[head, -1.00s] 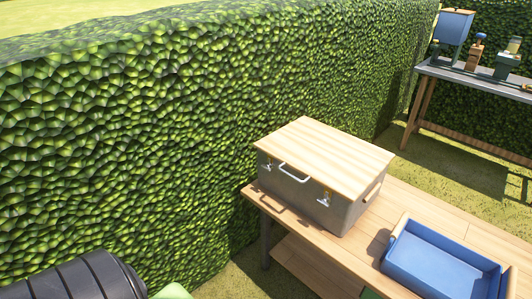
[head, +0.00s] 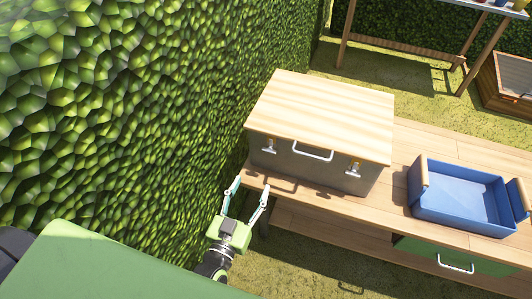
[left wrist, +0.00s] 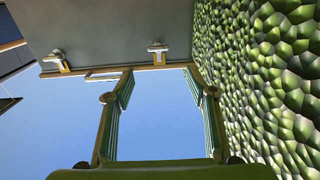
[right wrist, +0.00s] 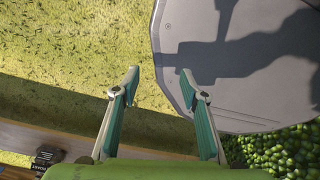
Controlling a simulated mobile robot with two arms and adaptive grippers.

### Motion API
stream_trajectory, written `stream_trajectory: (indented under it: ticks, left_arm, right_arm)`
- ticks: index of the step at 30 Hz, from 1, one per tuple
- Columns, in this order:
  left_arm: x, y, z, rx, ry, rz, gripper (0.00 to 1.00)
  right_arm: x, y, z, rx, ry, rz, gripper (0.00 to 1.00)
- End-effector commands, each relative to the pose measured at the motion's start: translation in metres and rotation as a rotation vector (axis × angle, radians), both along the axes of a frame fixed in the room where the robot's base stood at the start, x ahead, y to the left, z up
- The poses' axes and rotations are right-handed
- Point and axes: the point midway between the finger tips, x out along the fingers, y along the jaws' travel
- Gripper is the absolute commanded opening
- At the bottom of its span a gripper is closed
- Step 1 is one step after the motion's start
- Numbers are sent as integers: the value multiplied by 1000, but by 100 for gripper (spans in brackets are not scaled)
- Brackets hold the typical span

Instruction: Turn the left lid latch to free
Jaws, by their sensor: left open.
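A grey box with a pale wooden lid (head: 325,110) stands on the wooden table. Its left lid latch (head: 269,146) is a small metal piece on the front, under the lid edge. The right latch (head: 353,170) sits on the same face. In the left wrist view the box appears upside down, with the left latch (left wrist: 157,50) just beyond the fingertips. My left gripper (head: 251,186) is open and empty, in front of the left latch and apart from it. My right gripper (right wrist: 159,72) is open and empty, away from the box.
A white lid handle (head: 314,155) lies between the latches. A blue tray (head: 465,195) stands on the table (head: 400,205) to the right. A tall hedge (head: 130,110) rises close on the left of my left gripper. A green drawer (head: 440,256) is below the tabletop.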

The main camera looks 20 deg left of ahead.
Motion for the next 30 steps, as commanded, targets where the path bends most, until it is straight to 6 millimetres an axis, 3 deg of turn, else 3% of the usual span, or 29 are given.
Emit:
stream_trajectory:
  ticks: [18, 24, 30]
  left_arm:
    - [114, -4, 0, -1, 0, -1, 51]
    - [131, -5, 0, -1, 1, -1, 51]
    - [134, -5, -1, -1, 2, -1, 51]
  right_arm:
    - [-7, -14, 7, -16, 11, 2, 40]
    - [-7, -9, 7, -12, 10, 2, 40]
    - [-6, -1, 7, -2, 9, 1, 40]
